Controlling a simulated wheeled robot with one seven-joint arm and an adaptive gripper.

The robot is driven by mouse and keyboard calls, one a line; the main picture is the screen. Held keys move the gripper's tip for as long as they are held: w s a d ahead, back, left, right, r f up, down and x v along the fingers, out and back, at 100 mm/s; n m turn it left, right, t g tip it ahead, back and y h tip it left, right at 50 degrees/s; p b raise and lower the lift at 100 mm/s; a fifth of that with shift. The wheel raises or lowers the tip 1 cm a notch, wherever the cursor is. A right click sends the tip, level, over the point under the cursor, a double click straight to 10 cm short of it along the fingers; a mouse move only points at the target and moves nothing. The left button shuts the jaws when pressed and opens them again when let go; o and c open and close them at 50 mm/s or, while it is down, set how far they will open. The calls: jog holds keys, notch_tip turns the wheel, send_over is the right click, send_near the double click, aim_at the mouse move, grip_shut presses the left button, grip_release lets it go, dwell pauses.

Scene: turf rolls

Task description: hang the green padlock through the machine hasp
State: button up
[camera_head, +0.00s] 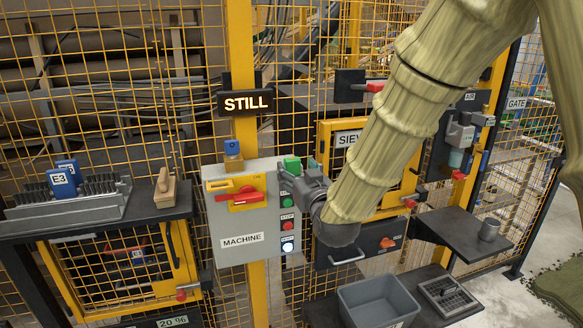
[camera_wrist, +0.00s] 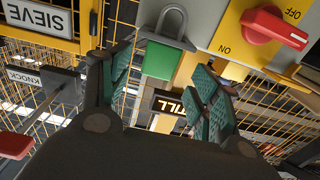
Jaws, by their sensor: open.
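The green padlock (camera_head: 292,164) is at the top right corner of the grey machine box (camera_head: 218,240). In the wrist view the padlock (camera_wrist: 160,58) shows a green body and a grey shackle, with the shackle towards the picture's top. My gripper (camera_wrist: 165,82) is open, its two green-padded fingers apart, with the padlock body ahead in the gap. I cannot tell whether the fingers touch it. In the head view my gripper (camera_head: 308,184) is partly hidden by my wrist. The red switch handle (camera_head: 240,197) sits on a yellow plate; I cannot clearly single out the hasp.
A blue padlock (camera_head: 233,148) is on the yellow post above the box. A lit STILL sign (camera_head: 246,102) is higher up. Several buttons (camera_head: 288,225) run down the box's right side. A grey bin (camera_head: 375,300) and a dark shelf (camera_head: 462,232) stand lower right.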

aim_at(294, 164)
jog(key=p+x, duration=0.2)
jog(key=x, duration=0.3)
jog(key=shift+r, duration=0.2)
jog(key=c, duration=1.2)
